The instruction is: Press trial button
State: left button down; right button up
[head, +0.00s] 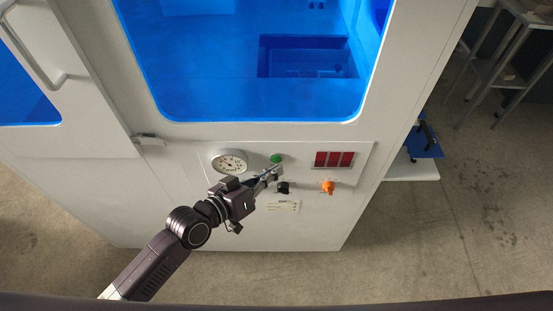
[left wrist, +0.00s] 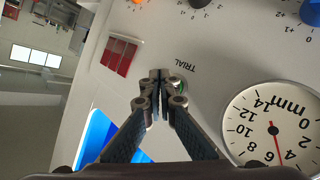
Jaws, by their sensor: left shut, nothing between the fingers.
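The green trial button (head: 276,158) is on the white front panel of the machine, below the blue window. In the left wrist view only a green edge of the button (left wrist: 181,86) shows beside and behind my fingertips, near an upside-down TRIAL label (left wrist: 180,66). My left gripper (head: 274,171) is shut and empty, its fingertips pointing at the panel just below the button in the head view. In the left wrist view the closed tips of the left gripper (left wrist: 159,77) cover most of the button. I cannot tell whether they touch it. My right gripper is not in view.
A round dial gauge (head: 229,162) is left of the button. A red display (head: 335,159) is to the right. A black knob (head: 283,187) and an orange knob (head: 328,187) sit below on the panel.

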pick_arm(q)
jog(key=shift+w, duration=0.1)
jog(key=shift+w, duration=0.3)
jog(key=shift+w, duration=0.45)
dwell(0.6)
jog(key=shift+r, duration=0.1)
jog(key=shift+s+p, duration=0.35)
jog(key=shift+s, duration=0.5)
jog(key=s+p, duration=0.2)
jog(key=s, duration=0.3)
